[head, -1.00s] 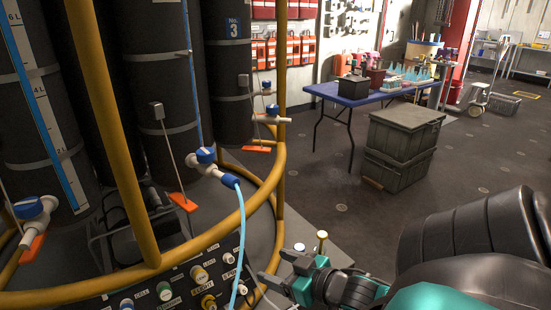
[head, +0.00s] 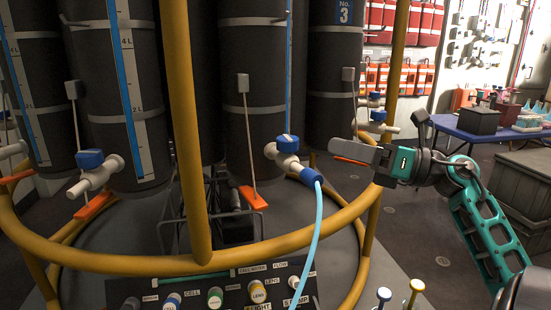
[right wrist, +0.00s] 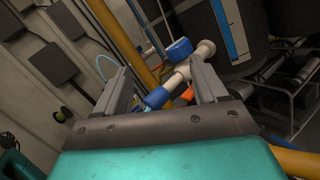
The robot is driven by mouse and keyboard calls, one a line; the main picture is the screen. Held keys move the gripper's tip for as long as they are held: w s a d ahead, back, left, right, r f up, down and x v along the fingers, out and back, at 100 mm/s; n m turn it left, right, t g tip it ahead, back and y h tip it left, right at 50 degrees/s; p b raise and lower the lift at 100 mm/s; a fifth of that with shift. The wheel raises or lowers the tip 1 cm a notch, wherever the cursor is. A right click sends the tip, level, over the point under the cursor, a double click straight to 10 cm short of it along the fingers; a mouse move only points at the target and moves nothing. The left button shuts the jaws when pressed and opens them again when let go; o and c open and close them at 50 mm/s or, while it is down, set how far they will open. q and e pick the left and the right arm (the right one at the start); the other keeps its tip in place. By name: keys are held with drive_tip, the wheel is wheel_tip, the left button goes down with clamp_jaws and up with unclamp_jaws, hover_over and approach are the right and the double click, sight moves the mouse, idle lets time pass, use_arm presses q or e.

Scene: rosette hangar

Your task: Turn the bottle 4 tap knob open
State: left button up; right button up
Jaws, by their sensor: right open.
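A white tap with a blue knob (head: 288,144) and a light blue hose (head: 318,225) sits low on a dark bottle (head: 254,90) left of the bottle marked No. 3 (head: 335,75). I read no number on the hosed bottle. My right gripper (head: 338,150) is just right of this tap, its fingers pointing left towards it. In the right wrist view its two fingers stand apart and empty, with the blue knob (right wrist: 180,48) beyond and between them. No contact with the knob shows. My left gripper is not in view.
Yellow rails (head: 120,265) ring the bottles, with one upright post (head: 190,120) left of the tap. Another blue-knobbed tap (head: 89,158) is further left. A control panel (head: 215,290) lies below. A blue table (head: 465,130) and grey crates (head: 525,190) stand right.

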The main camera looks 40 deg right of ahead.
sight(286, 138)
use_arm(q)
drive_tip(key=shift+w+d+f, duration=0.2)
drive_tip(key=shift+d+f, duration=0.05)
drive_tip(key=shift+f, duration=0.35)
use_arm(e)
drive_tip(key=w+a+n, duration=0.1)
drive_tip(key=w, duration=0.2)
drive_tip(key=w+a+n+h, duration=0.1)
drive_tip(key=w+a, duration=0.1)
drive_tip(key=w, duration=0.2)
drive_tip(key=w+a+n+g, duration=0.1)
drive_tip(key=w, duration=0.2)
drive_tip(key=shift+w+a+n, duration=0.15)
drive_tip(key=shift+w+n, duration=0.2)
drive_tip(key=shift+n, duration=0.05)
drive_tip(key=shift+c, duration=0.3)
